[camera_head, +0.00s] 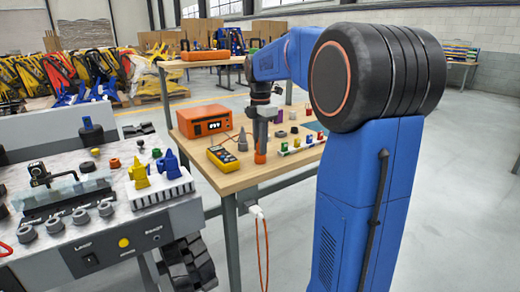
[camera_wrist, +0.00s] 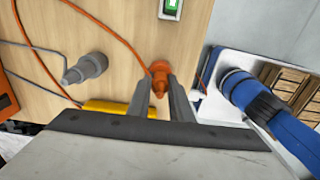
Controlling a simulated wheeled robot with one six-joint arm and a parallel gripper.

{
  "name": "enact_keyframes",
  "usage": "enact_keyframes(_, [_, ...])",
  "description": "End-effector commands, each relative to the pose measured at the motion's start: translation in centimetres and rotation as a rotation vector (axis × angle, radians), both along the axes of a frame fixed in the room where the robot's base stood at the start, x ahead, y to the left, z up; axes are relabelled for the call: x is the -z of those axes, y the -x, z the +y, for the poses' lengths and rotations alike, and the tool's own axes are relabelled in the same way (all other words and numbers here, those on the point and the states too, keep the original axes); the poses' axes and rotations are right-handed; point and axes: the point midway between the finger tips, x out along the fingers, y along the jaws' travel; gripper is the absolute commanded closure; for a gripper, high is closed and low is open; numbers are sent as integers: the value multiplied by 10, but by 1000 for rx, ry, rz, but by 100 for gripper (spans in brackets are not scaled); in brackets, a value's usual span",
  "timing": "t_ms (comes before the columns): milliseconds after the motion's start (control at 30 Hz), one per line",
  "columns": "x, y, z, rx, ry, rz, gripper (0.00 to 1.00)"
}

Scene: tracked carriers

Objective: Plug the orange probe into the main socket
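The orange probe (camera_wrist: 159,68) shows in the wrist view between the two grey fingers of my gripper (camera_wrist: 159,84). Its orange cable runs from it toward the upper left. In the head view my gripper (camera_head: 262,128) points down at the bench, with orange probe (camera_head: 260,156) just below its fingers, near the front edge. The fingers stand apart, one on each side of the probe; whether they press on it I cannot tell. I cannot make out which part is the main socket. The orange box with a display (camera_head: 205,123) stands behind and to the left.
A yellow meter (camera_head: 223,158) and a grey cone-shaped piece (camera_head: 242,141) sit left of my gripper. Several small coloured parts lie to its right. A machine with pegs and a glass cover (camera_head: 70,190) stands left. A white plug (camera_head: 256,212) with orange cable hangs at the bench front.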

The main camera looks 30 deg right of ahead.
Motion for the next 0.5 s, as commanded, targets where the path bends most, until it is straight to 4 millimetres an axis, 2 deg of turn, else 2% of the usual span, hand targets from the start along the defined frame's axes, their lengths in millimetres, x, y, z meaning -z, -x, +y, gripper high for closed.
enact_keyframes(500, [-10,0,0,0,0,0,100])
